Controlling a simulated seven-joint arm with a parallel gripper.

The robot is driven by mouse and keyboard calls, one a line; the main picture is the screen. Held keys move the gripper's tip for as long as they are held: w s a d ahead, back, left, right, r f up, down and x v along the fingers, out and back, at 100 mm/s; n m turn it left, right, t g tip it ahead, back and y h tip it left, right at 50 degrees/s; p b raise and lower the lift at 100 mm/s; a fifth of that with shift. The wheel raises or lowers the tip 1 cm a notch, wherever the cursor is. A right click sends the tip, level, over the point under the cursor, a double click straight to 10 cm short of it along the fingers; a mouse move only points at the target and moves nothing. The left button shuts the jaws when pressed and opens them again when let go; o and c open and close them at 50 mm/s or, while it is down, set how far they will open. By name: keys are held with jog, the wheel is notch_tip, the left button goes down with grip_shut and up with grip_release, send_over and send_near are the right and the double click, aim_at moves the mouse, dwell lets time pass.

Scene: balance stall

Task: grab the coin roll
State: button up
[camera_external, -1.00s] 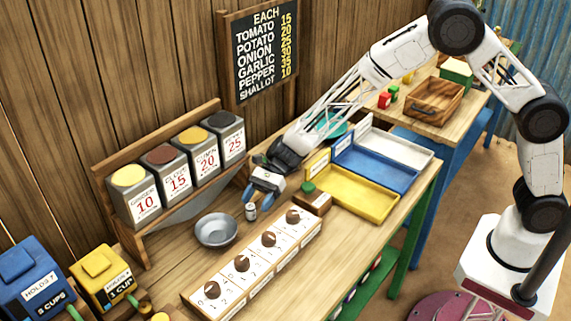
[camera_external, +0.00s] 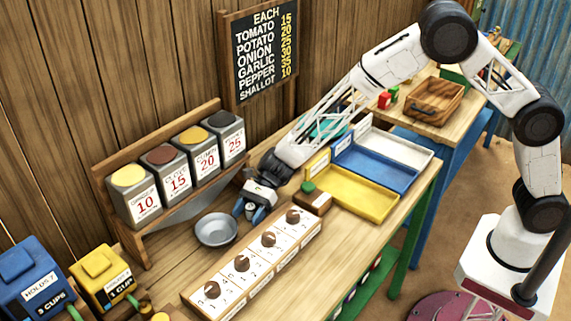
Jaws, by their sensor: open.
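The coin roll (camera_external: 249,211) is a small pale upright cylinder on the wooden table, just right of the grey metal bowl (camera_external: 216,230). Only a little of it shows, as my gripper mostly covers it. My gripper (camera_external: 249,212) is open and lowered over the coin roll, with one blue-tipped finger on its left and the other on its right. I cannot tell whether either finger touches it.
A row of dials (camera_external: 255,255) on a long pale board lies in front. Labelled canisters (camera_external: 193,160) stand on a rack behind. A small wooden box with a green button (camera_external: 313,199) and a yellow tray (camera_external: 352,194) are to the right.

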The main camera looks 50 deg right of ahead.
dwell(0.4)
grip_shut()
jog(key=shift+r, duration=0.2)
notch_tip(320, 180, up, 10)
jog(key=shift+f, duration=0.15)
dwell(0.6)
dwell(0.5)
